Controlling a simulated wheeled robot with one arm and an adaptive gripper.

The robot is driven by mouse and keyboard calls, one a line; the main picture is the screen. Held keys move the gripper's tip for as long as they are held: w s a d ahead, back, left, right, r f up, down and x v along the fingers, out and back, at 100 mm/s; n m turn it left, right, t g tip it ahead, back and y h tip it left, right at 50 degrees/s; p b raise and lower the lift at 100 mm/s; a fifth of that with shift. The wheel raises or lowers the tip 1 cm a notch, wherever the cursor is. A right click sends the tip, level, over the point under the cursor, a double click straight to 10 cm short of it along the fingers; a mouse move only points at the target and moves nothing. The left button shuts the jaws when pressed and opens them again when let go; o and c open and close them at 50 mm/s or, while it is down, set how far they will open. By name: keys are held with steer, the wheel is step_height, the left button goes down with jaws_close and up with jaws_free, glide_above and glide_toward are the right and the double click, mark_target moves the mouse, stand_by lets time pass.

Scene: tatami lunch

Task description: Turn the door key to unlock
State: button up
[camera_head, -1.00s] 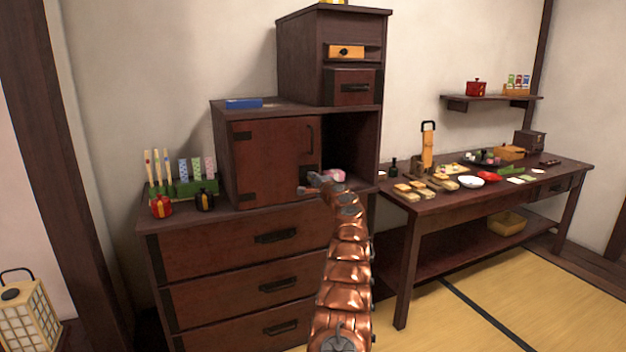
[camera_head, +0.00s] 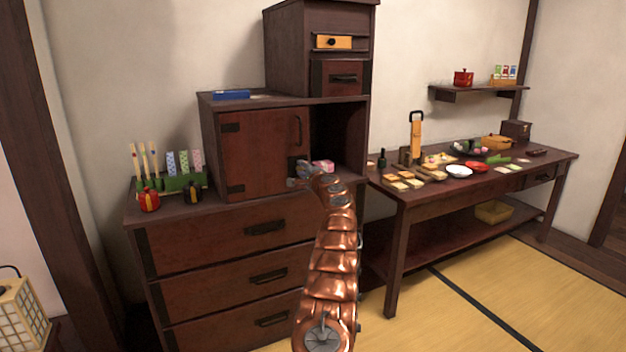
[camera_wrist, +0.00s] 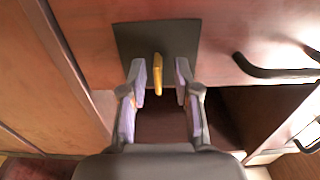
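The cabinet door (camera_head: 262,152) is a reddish-brown panel, closed, with a dark handle on its right side. In the wrist view a gold key (camera_wrist: 159,72) stands out from a dark lock plate (camera_wrist: 128,40) on the door. My gripper (camera_wrist: 160,82) is open in front of the plate, with one finger on each side of the key. I see gaps between the key and both fingers. In the head view my gripper (camera_head: 299,183) is at the lower right of the door, and the key is hidden or too small to see.
An open compartment with a pink-and-white item (camera_head: 323,166) is right of the door. A green holder (camera_head: 181,184) and small pots stand on the dresser (camera_head: 222,217) at left. A food-laden table (camera_head: 392,192) stands at right; tatami floor before it is clear.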

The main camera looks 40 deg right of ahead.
steer(key=shift+s+a, duration=0.2)
steer(key=shift+s, duration=0.25)
steer(key=v, duration=1)
steer(key=shift+s+f, duration=0.15)
steer(key=shift+s, duration=0.05)
stand_by(0.8)
steer(key=shift+a, duration=0.1)
stand_by(0.5)
